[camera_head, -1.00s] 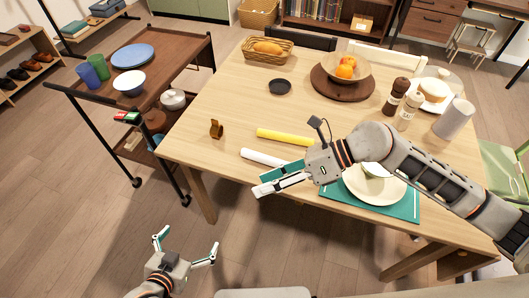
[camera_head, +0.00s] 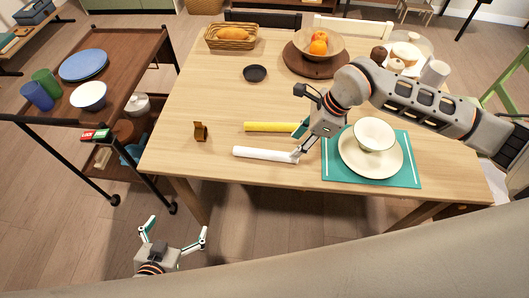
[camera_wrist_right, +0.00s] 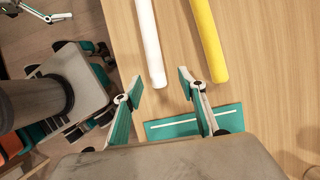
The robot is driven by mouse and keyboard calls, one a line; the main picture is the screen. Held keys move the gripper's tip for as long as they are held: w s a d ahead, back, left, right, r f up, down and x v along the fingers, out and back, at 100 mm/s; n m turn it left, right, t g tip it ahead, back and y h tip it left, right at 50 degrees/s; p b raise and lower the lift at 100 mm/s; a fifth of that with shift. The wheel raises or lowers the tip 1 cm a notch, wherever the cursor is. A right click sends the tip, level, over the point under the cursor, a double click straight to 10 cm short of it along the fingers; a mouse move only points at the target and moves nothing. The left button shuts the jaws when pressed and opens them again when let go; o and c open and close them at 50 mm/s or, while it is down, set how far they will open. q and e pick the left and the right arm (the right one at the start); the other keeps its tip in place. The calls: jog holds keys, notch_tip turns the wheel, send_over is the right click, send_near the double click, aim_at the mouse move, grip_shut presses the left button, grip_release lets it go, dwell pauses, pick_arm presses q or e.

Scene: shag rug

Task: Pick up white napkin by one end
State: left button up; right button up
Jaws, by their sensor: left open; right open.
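The white napkin (camera_head: 264,154) lies rolled up near the front edge of the wooden table, its long side running left to right. In the right wrist view the white napkin (camera_wrist_right: 149,40) runs down from the top, and its near end lies just ahead of the fingers. My right gripper (camera_head: 297,146) is at the right end of the napkin in the head view. In the wrist view my right gripper (camera_wrist_right: 160,88) is open, with the napkin's end close to its gap; contact cannot be told. My left gripper (camera_head: 173,232) is open and empty, off the table at lower left.
A yellow roll (camera_head: 270,127) lies just behind the napkin. A teal placemat (camera_head: 400,180) with a plate and bowl (camera_head: 374,133) is to the right. A brown napkin ring (camera_head: 200,131) stands at left. A dark trolley (camera_head: 125,46) stands left of the table.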

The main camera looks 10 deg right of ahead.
aim_at(266, 154)
jog(key=x, duration=0.5)
jog(key=shift+s+a+p, duration=0.2)
jog(key=shift+s+p, duration=0.15)
jog(key=shift+s, duration=0.05)
jog(key=shift+w+a+f, duration=0.1)
jog(key=shift+f, duration=0.3)
jog(key=c, duration=1.1)
